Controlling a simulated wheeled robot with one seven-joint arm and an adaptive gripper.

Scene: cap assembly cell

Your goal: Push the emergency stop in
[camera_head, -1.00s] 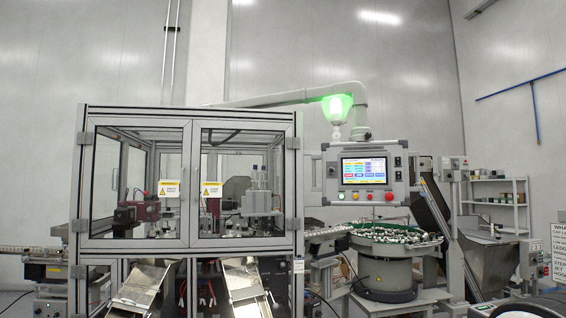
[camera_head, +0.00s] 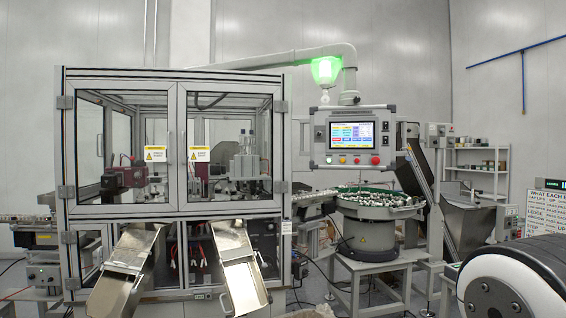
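The emergency stop, a red round button (camera_head: 375,160), sits at the lower right of the grey control panel (camera_head: 398,152). The panel hangs from an overhead arm at the middle right. It has a lit touchscreen (camera_head: 352,134), and the red button is right of a row of small buttons under it. Whether the button is in or out is too small to tell. My gripper is not in view. A rounded black and white part at the lower right looks like my own arm, well apart from the panel.
A glass-walled machine (camera_head: 170,212) with two metal chutes fills the left. A bowl feeder (camera_head: 368,232) full of small parts stands below the panel. A green lamp (camera_head: 325,70) glows above the panel. A hopper (camera_head: 465,222) and a shelf (camera_head: 478,148) stand to the right.

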